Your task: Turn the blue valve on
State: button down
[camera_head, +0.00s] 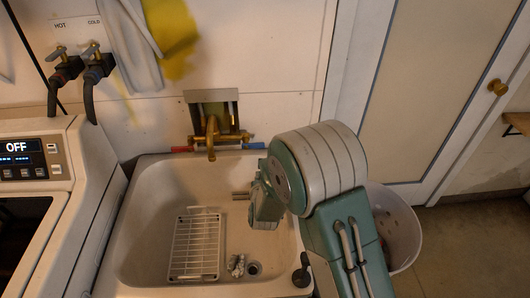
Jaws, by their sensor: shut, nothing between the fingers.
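The brass faucet (211,138) is fixed to the wall above the utility sink (142,200). The blue valve (254,146) is a small blue handle at the faucet's right end, and part of it may be hidden by my arm. A red handle (182,149) is at the left end. My gripper (263,210) is shut and empty over the right side of the basin, below and in front of the blue valve, apart from it. My arm hides part of the gripper, and its fingertips are hard to make out. No water shows under the spout.
A white wire rack (196,246) and a small crumpled item (236,265) lie in the basin near the drain (253,268). A washer (62,215) stands left, below hot and cold taps (97,64). A white basket (400,228) is right of the sink.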

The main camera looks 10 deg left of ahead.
jog(key=w+a, duration=0.2)
jog(key=w, duration=0.7)
jog(key=shift+a+r, duration=0.2)
jog(key=shift+r, duration=0.15)
jog(key=shift+d, duration=0.1)
dwell(0.5)
